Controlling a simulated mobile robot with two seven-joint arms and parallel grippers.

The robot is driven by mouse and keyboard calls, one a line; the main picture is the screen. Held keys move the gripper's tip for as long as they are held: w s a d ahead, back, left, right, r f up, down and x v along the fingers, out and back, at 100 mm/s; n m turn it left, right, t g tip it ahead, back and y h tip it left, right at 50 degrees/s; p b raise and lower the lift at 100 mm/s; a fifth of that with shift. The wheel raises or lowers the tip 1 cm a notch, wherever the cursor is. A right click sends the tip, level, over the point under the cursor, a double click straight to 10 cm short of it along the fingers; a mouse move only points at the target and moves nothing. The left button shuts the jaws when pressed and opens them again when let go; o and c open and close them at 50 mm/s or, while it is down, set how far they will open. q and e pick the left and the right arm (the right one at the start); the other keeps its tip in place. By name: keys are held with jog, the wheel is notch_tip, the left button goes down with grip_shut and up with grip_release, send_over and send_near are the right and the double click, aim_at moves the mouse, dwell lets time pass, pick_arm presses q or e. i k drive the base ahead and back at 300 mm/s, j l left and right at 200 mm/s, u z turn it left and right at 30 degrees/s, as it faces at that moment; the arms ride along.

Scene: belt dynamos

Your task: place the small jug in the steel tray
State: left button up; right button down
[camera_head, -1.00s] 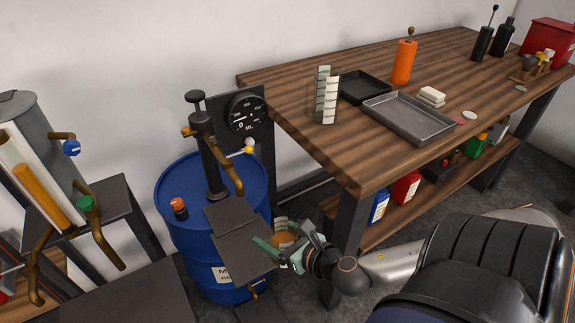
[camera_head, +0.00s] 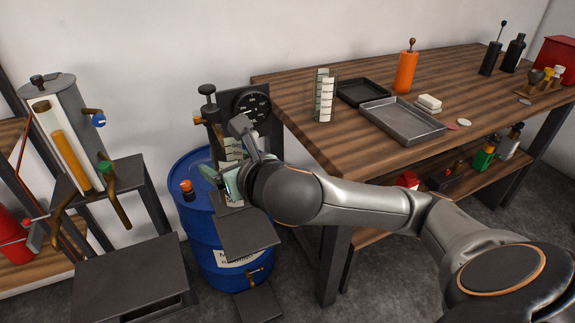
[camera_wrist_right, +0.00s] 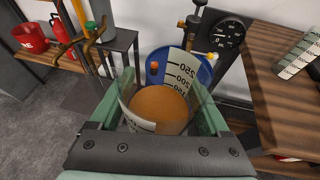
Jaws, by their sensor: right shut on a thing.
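The small jug (camera_wrist_right: 158,108), clear with a white marked scale and amber liquid in it, is between the two green fingers of my right gripper (camera_wrist_right: 162,100), which is shut on it. In the head view the jug (camera_head: 232,150) is partly hidden by my right gripper (camera_head: 226,174), held in front of the blue drum's pump and gauge. The steel tray (camera_head: 376,122) is a shallow grey rectangle on the wooden bench, right of the gripper, and its floor looks empty. My left gripper is not in view.
A larger clear jug (camera_head: 323,97) with a scale stands at the bench's left end, beside a black tray (camera_head: 362,84). An orange bottle (camera_head: 405,72) and a white block (camera_head: 429,102) stand near the steel tray. The blue drum (camera_head: 190,220) is below the gripper.

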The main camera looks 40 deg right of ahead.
aim_at(407, 120)
jog(key=z, duration=0.85)
jog(key=i+l+z, duration=0.15)
jog(key=i+z, duration=0.45)
jog(key=i, duration=0.6)
